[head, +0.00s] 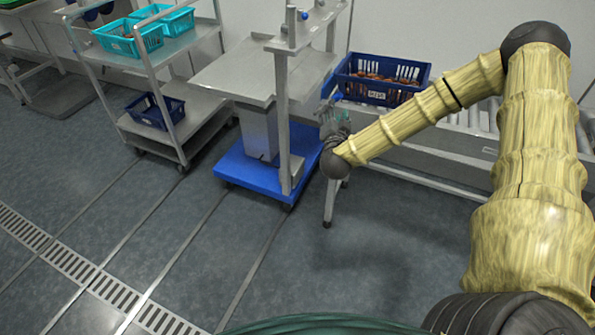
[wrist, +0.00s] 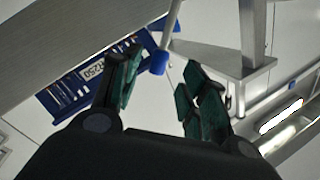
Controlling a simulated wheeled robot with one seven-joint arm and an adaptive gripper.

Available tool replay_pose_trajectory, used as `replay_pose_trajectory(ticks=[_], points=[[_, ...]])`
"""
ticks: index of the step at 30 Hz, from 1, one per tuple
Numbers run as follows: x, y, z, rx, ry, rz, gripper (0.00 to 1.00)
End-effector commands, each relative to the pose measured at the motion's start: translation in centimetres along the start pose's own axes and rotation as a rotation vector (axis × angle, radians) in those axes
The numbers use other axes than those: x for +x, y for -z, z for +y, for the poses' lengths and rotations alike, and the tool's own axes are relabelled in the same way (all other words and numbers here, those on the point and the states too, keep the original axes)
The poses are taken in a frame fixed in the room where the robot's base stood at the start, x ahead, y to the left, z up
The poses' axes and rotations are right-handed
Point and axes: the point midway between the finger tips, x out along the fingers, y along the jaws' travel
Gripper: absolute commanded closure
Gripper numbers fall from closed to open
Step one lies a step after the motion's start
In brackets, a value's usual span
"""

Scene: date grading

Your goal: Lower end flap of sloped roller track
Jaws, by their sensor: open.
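The sloped roller track (head: 471,120) runs along the wall at the right, with a dark blue crate (head: 385,85) of dates at its left end. My gripper (head: 333,118) is at that end, low in front of the crate; my forearm covers part of the track. In the wrist view my gripper (wrist: 160,78) is open, its dark green fingers apart. A thin metal bar with a blue end (wrist: 159,63) shows between the fingertips; whether they touch it is unclear. It may be the flap's handle. I cannot make out the flap plate itself.
A steel table (head: 235,75) on a blue wheeled base (head: 240,172) stands just left of my gripper, with a steel post (head: 282,125) close by. A shelf cart (head: 173,105) with teal crates stands farther left. The floor (head: 210,240) in front is clear.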

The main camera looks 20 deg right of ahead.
Motion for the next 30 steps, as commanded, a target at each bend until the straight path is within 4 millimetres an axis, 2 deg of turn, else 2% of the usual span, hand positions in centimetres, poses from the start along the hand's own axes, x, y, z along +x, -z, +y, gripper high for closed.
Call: replay_pose_trajectory(ticks=[5, 17, 30], points=[[-2.5, -0.4, -0.3, -0.007, 0.005, -0.017, 0.56], [-5.7, -5.2, -1.9, -0.071, 0.04, -0.193, 0.56], [-10.3, -9.9, -2.7, -0.146, 0.067, -0.387, 0.56]])
